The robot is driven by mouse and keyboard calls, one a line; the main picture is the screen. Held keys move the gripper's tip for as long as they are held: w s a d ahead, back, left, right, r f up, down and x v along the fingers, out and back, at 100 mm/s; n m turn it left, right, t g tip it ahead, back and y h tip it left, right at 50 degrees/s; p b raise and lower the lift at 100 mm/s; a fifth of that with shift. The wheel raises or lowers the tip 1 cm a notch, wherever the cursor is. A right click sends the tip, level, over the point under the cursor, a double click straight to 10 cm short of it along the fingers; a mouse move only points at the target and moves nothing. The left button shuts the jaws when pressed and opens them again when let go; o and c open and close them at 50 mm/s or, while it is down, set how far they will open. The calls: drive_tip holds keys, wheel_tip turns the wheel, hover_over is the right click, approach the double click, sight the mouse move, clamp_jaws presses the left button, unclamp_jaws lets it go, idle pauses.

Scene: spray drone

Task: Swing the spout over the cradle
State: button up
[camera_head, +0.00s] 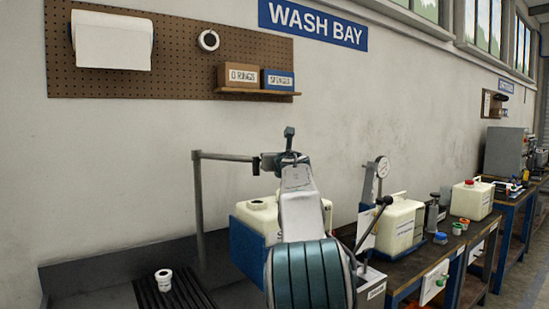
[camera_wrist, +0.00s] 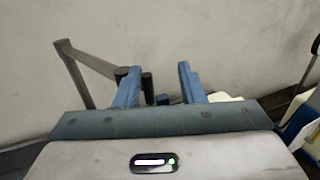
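The spout (camera_head: 225,156) is a grey pipe arm running right from the top of an upright post, with a dark end piece beside my gripper (camera_head: 283,160). In the wrist view the spout (camera_wrist: 88,62) comes in from the left. Its dark end shows on both sides of my left finger. My gripper (camera_wrist: 158,75) has its blue fingers apart, with a gap to the right finger; contact on the left cannot be told. The blue cradle (camera_head: 246,250) holds a cream tank (camera_head: 262,215), below and right of the spout's end. My arm hides part of both.
A white cup-like fitting (camera_head: 163,279) stands on a dark ribbed drain at lower left. A dial gauge stand (camera_head: 369,190) and another cream tank (camera_head: 398,222) stand right of my arm. The wall is behind; the space above the drain is free.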

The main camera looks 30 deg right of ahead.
drive_tip(key=shift+w+f, duration=0.15)
drive_tip(key=shift+f, duration=0.95)
drive_tip(key=r+b+v, duration=0.2)
drive_tip(key=b+v, duration=0.2)
drive_tip(key=v, duration=1)
